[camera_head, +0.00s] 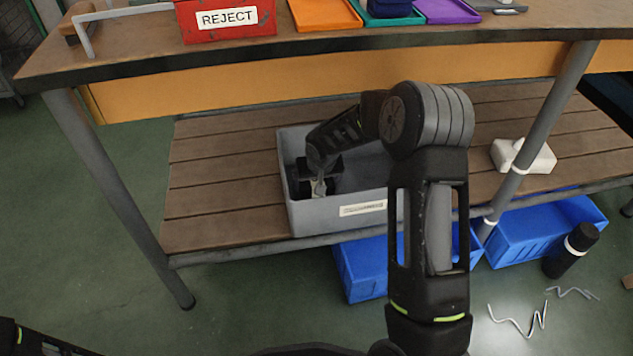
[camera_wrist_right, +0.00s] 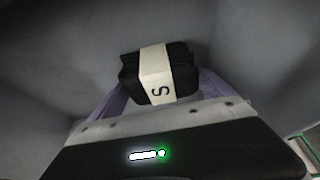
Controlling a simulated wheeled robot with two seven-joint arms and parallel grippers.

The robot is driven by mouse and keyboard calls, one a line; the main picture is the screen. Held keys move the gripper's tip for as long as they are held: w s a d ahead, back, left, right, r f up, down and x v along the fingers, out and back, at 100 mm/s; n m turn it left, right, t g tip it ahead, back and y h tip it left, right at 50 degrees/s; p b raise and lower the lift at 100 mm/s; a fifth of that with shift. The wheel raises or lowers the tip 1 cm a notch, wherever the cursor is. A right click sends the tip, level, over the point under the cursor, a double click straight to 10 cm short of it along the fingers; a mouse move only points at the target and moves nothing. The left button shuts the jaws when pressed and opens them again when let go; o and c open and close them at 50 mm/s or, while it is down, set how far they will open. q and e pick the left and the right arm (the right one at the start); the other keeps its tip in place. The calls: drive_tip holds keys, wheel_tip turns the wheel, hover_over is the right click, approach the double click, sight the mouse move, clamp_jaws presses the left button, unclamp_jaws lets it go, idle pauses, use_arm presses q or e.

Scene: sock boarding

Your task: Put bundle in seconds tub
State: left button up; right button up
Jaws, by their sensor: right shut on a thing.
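A grey tub (camera_head: 298,215) with a white label stands on the slatted lower shelf under the table; the label is too small to read. My right arm reaches into it from the front. My right gripper (camera_head: 320,184) is inside the tub near its left end. It is shut on a black bundle with a pale band, marked "S" in the right wrist view (camera_wrist_right: 157,76). Grey tub walls surround the bundle there. Whether the bundle touches the tub floor, I cannot tell. Part of my left arm shows at the bottom left; its gripper is out of view.
The tabletop above holds a red REJECT bin (camera_head: 226,20) and orange (camera_head: 325,14), teal and purple trays. Blue crates (camera_head: 360,268) sit on the floor below. A table leg (camera_head: 540,120), white object (camera_head: 523,156) and black bottle (camera_head: 570,250) are to the right.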

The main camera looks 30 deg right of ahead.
drive_tip(key=o, duration=1.4)
drive_tip(key=shift+f, duration=0.1)
drive_tip(key=shift+c, duration=0.2)
drive_tip(key=p+v, duration=0.3)
drive_tip(key=v, duration=0.4)
drive_tip(key=shift+s+a+r, duration=0.1)
drive_tip(key=shift+s+r, duration=0.05)
drive_tip(key=shift+r, duration=0.2)
